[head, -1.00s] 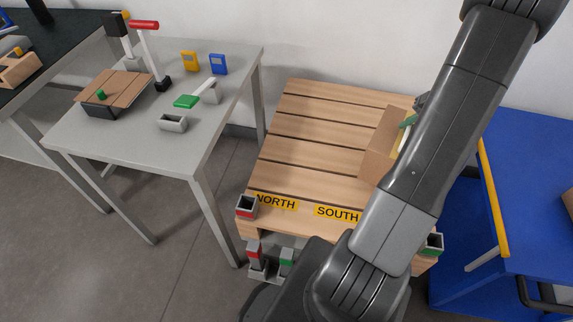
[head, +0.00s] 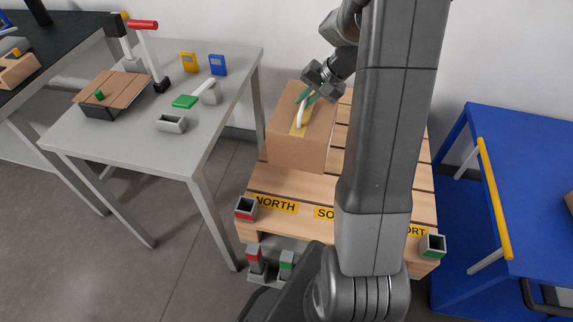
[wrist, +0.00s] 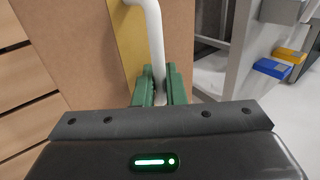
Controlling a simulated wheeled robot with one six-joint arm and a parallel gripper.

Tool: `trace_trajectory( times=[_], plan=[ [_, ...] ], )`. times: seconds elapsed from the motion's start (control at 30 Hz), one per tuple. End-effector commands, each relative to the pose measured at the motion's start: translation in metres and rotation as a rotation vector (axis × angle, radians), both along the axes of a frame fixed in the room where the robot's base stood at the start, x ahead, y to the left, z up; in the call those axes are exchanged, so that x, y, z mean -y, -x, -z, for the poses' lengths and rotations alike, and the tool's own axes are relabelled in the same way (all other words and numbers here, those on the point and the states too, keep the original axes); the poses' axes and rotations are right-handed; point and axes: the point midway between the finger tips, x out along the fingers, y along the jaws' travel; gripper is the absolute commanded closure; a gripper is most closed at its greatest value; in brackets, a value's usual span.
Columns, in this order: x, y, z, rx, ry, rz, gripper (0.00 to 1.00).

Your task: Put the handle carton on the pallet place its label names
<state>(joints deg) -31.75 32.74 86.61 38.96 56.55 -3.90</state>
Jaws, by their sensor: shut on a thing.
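The handle carton (head: 297,153) is a brown box with a yellow strip and a white handle (head: 301,112) on top. It is over the left, rear part of the wooden pallet (head: 262,182), on the side of the NORTH label (head: 276,204). I cannot tell whether it touches the boards. My gripper (head: 309,97) is shut on the white handle. In the wrist view the green fingers (wrist: 160,88) pinch the handle beside the carton's face (wrist: 75,40). No writing on the carton is readable. The SOUTH label (head: 323,213) is partly hidden by my arm.
A third label ending in "ORT" (head: 416,230) is partly hidden by my arm. A grey table (head: 120,145) stands left of the pallet and a blue cart (head: 520,150) right. Red (head: 246,207) and green (head: 433,245) holders sit at the pallet's front corners.

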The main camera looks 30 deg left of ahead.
Motion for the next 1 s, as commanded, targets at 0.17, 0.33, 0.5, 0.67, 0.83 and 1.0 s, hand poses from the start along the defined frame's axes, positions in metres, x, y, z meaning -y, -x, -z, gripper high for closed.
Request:
trace_trajectory(
  times=[0.17, 0.33, 0.5, 0.67, 0.83, 1.0],
  plan=[
    [-0.028, 0.024, -0.008, 0.002, -0.007, -0.029, 1.00],
    [-0.039, 0.034, -0.008, -0.001, -0.009, -0.040, 1.00],
    [-0.041, 0.036, 0.015, -0.004, -0.007, -0.040, 1.00],
    [-0.040, 0.036, 0.039, -0.004, -0.007, -0.040, 1.00],
    [-0.041, 0.036, 0.052, -0.002, -0.009, -0.041, 1.00],
    [-0.040, 0.036, 0.062, -0.003, -0.009, -0.041, 1.00]
  ],
)
